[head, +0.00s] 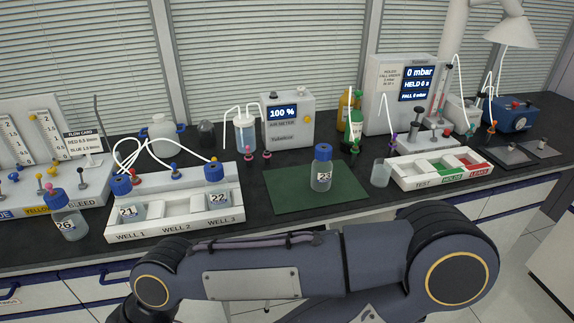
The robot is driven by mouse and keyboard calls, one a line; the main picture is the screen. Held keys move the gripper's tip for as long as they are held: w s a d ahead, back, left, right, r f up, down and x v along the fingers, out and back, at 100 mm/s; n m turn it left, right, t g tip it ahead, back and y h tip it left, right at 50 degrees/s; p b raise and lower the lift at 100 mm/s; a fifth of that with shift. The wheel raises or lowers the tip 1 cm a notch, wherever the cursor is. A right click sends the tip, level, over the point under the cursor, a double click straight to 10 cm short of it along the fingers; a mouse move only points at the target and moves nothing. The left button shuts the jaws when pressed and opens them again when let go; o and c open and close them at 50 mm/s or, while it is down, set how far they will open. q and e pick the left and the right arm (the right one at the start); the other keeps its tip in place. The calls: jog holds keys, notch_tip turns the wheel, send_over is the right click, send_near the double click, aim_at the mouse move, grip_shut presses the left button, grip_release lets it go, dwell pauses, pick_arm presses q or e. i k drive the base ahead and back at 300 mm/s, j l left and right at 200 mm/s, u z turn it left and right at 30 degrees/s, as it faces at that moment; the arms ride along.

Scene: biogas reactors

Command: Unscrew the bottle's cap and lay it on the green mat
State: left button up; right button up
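The bottle (322,178), a clear bottle labelled 23, stands upright on the green mat (285,190), on the right part of the mat. Its blue cap (323,152) is on its top. The mat lies flat on the dark bench and is otherwise bare. One of my arms crosses the lower part of the head view in front of the bench. Neither gripper's fingers show in the frame.
A white well rack (175,223) holding bottles 21 and 22 stands to the left, with bottle 26 (68,222) beside it. A clear beaker (381,173) and a sectioned white tray (440,180) stand right of the mat.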

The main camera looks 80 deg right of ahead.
aim_at(321, 171)
jog(key=z, duration=3.15)
jog(key=i+l+u, duration=0.4)
jog(key=i+l, duration=0.2)
jog(key=i, duration=0.15)
jog(key=i+l+u, duration=0.4)
jog(key=i+l, duration=0.2)
jog(key=l, duration=0.2)
